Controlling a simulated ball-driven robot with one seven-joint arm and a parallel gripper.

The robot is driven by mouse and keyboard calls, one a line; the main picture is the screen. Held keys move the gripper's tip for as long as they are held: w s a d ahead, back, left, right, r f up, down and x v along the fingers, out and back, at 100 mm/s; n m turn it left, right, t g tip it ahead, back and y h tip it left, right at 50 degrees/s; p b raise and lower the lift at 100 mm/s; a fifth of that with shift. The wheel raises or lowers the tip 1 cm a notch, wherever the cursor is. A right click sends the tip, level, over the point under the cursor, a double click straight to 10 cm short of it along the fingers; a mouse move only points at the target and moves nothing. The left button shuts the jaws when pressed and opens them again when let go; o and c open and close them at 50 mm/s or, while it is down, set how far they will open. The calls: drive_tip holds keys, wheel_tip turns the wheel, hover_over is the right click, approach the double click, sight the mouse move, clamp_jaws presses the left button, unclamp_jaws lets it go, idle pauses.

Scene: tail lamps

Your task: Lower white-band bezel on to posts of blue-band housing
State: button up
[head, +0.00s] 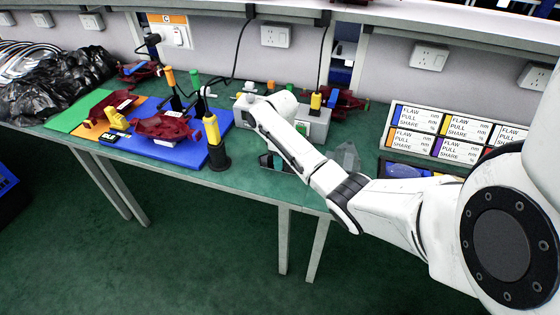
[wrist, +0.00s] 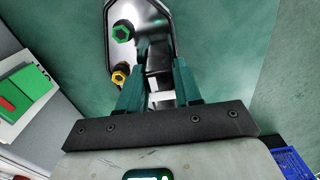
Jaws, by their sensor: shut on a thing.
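My gripper (wrist: 158,80) is shut on a piece with a white band (wrist: 160,87), which I take to be the white-band bezel. In the head view, a dark frame (head: 268,161) shows below my arm near the bench's front edge. Dark-red housings stand on the bench: one on the blue mat (head: 165,128), one to its left (head: 108,104), one behind (head: 138,72) and one beyond my arm (head: 352,103). I cannot tell which has the blue band.
A yellow-handled tool (head: 212,130) stands in a black holder at the blue mat's right edge. Grey boxes (head: 314,124) stand behind my arm. A clear faceted piece (head: 347,157) and a label board (head: 455,135) lie to the right. Green (wrist: 123,31) and yellow (wrist: 119,78) hex-topped pieces show beside the plate.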

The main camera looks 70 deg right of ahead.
drive_tip(key=shift+r, duration=0.15)
drive_tip(key=shift+r, duration=0.25)
wheel_tip(320, 180, up, 2)
drive_tip(key=shift+w+r, duration=0.1)
drive_tip(key=s+a+r+p, duration=0.2)
drive_tip(key=a+r+p, duration=0.3)
drive_tip(key=a, duration=0.1)
drive_tip(key=s+a+r+p, duration=0.2)
drive_tip(key=a+r+p, duration=0.3)
drive_tip(key=a, duration=0.2)
drive_tip(key=shift+s+a, duration=0.15)
drive_tip(key=shift+s, duration=0.2)
